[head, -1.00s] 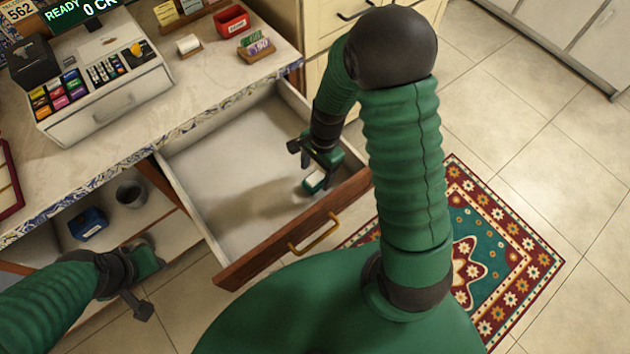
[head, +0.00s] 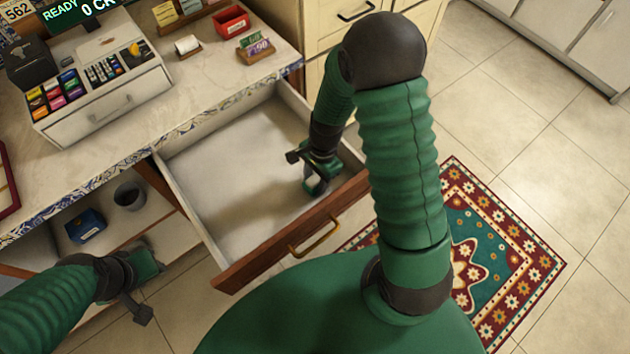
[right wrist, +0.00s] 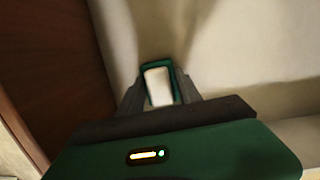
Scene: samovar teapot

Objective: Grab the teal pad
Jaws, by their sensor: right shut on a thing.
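The teal pad (right wrist: 147,68) has a teal rim and a white face. It is between the two dark fingers of my right gripper (right wrist: 158,95), which is shut on it. In the head view my right gripper (head: 312,178) is down inside the open drawer, near its front right corner, and mostly covers the pad. My left gripper (head: 143,285) is at the lower left, in front of the open shelf; its fingers do not show clearly enough to tell their opening.
The drawer (head: 205,185) is pulled out, and its floor is otherwise bare. A cash register (head: 100,95) stands on the counter (head: 130,145). A blue box (head: 85,226) and a dark cup (head: 130,195) are on the shelf below. A patterned rug (head: 500,260) lies on the floor at right.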

